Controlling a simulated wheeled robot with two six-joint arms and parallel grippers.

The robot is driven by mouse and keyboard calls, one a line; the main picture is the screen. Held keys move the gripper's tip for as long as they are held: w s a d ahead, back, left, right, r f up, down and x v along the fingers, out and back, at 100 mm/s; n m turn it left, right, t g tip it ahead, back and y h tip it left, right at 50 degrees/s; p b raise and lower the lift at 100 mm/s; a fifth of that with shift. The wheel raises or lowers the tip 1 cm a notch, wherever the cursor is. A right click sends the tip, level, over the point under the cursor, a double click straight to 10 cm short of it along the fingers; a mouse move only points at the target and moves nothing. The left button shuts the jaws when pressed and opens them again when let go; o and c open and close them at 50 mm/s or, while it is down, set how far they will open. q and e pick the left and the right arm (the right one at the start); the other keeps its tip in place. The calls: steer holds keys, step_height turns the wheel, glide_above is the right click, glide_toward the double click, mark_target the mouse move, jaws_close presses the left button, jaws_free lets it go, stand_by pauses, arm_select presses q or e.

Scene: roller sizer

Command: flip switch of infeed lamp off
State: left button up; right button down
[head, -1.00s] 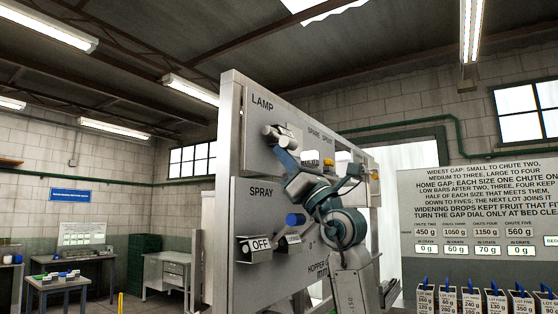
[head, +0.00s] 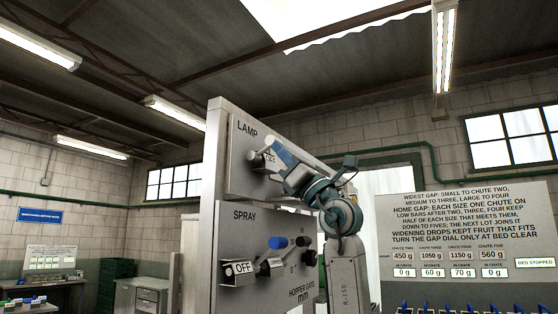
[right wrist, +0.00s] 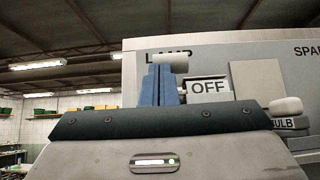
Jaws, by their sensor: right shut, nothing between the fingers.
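The grey panel (head: 225,192) carries the word LAMP at its top left, with a pale lever switch (head: 256,160) and a small plate (head: 270,157) reading OFF beside it. In the right wrist view the lever's pale knob (right wrist: 171,61) shows at my fingertips, and the plate (right wrist: 208,88) clearly reads OFF. My right gripper (head: 272,146) is shut and empty, its blue fingers right at the lamp switch. I cannot tell whether they touch the lever. My left gripper is not in view.
Below the lamp is the SPRAY section with its own OFF plate (head: 239,267), a blue knob (head: 278,242) and a dark knob (head: 303,241). A pale part (right wrist: 287,106) stands beside a BULB plate. A sign board (head: 458,217) hangs behind on the right.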

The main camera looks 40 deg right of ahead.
steer(key=r+g+p, duration=0.1)
steer(key=p, duration=0.1)
steer(key=r+g+p, duration=0.2)
steer(key=shift+s+d+r+h, duration=0.1)
steer(key=shift+d+r+h, duration=0.1)
steer(key=shift+h, duration=0.1)
stand_by(0.4)
